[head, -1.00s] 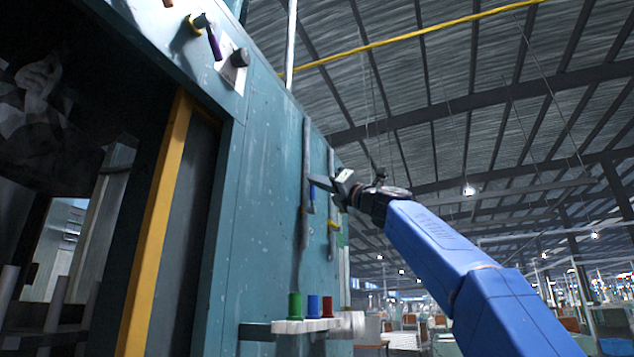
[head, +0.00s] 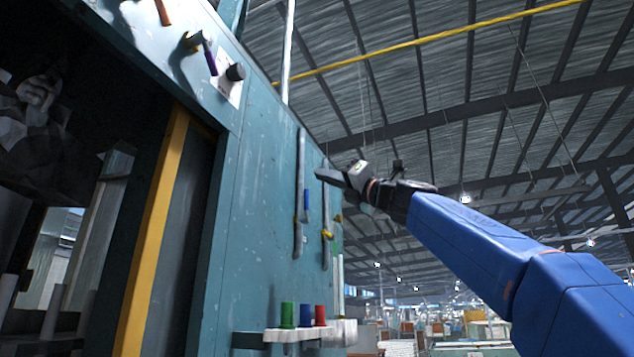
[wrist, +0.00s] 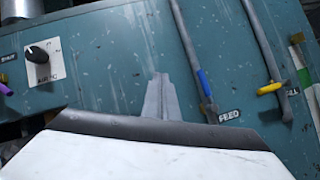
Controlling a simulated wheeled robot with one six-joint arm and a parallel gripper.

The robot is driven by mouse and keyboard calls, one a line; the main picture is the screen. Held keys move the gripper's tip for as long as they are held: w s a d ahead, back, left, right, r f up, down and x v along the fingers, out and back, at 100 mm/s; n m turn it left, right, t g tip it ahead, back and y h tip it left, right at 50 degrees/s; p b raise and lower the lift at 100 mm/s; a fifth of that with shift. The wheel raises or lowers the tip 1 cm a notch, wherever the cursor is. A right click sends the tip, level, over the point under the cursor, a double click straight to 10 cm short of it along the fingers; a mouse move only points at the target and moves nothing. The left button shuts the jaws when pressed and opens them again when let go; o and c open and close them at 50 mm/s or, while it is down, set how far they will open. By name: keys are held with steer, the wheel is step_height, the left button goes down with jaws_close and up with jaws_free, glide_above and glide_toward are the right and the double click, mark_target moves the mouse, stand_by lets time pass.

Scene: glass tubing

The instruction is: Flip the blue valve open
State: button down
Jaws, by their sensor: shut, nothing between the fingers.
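The blue valve (head: 306,201) has a blue handle on a grey vertical pipe (head: 299,170) on the teal cabinet wall. Its handle lies roughly along the pipe. In the wrist view the blue handle (wrist: 204,82) is right of my fingers, with a yellow part just below it and a "FEED" label (wrist: 229,115) beside it. My gripper (head: 320,174) is shut and empty, slightly above and right of the handle in the head view. In the wrist view the closed fingers (wrist: 160,96) appear over bare wall, apart from the blue handle.
A yellow valve (wrist: 270,88) sits on the second pipe, its handle crossing it. A panel with a black knob (head: 235,72) is upper left. Below, a shelf (head: 285,335) holds green, blue and red cups.

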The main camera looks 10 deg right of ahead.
steer(key=shift+s+d, duration=0.3)
steer(key=shift+s, duration=0.4)
